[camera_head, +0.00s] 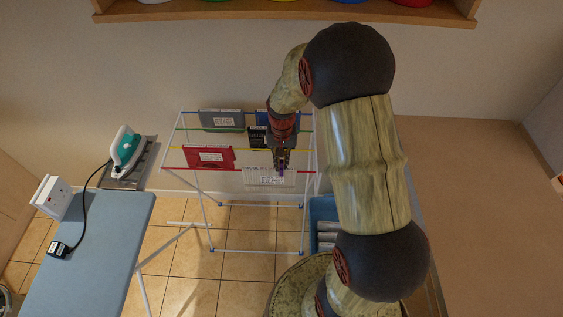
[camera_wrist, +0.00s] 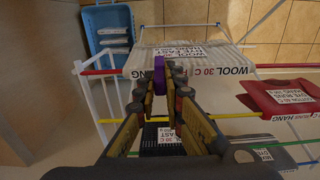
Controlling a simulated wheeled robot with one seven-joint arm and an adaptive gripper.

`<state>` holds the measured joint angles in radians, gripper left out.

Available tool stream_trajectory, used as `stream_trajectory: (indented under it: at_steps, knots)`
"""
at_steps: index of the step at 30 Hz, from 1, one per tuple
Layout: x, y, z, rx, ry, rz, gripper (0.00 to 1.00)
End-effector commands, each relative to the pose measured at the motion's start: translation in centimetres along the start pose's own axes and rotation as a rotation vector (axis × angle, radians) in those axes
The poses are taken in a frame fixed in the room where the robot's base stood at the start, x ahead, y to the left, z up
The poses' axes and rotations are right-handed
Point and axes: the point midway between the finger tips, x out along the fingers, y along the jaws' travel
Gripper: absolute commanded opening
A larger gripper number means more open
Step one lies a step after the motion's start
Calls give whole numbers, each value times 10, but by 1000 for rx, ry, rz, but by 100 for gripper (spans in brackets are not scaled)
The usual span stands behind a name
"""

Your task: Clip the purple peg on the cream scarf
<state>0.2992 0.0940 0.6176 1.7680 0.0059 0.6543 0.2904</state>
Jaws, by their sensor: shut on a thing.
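The cream scarf (camera_head: 256,181) hangs over the front red rail of the drying rack, right of the red cloth. It also shows in the wrist view (camera_wrist: 207,52), with a white label and the word WOOL along its edge. The purple peg (camera_wrist: 159,76) is between my fingertips; it shows as a small purple spot in the head view (camera_head: 281,173). My gripper (camera_head: 281,163) is shut on the peg, pointing down at the scarf's upper edge. In the wrist view the peg overlaps the scarf; I cannot tell whether it grips the cloth.
A red cloth (camera_head: 197,158) hangs left on the same rail. Grey (camera_head: 220,113), blue (camera_head: 263,116) and black (camera_head: 254,131) cloths hang behind. A blue crate (camera_wrist: 88,20) stands on the floor by the rack. An ironing board (camera_head: 100,240) and iron (camera_head: 125,150) are at left.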

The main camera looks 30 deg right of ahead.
Motion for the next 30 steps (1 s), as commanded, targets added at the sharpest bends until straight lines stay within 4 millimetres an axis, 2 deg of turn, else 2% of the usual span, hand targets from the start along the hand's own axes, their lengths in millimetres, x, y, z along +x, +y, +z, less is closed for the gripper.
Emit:
stream_trajectory:
  at_steps: [30]
  knots:
    - [11,0,0,0,0,0,0]
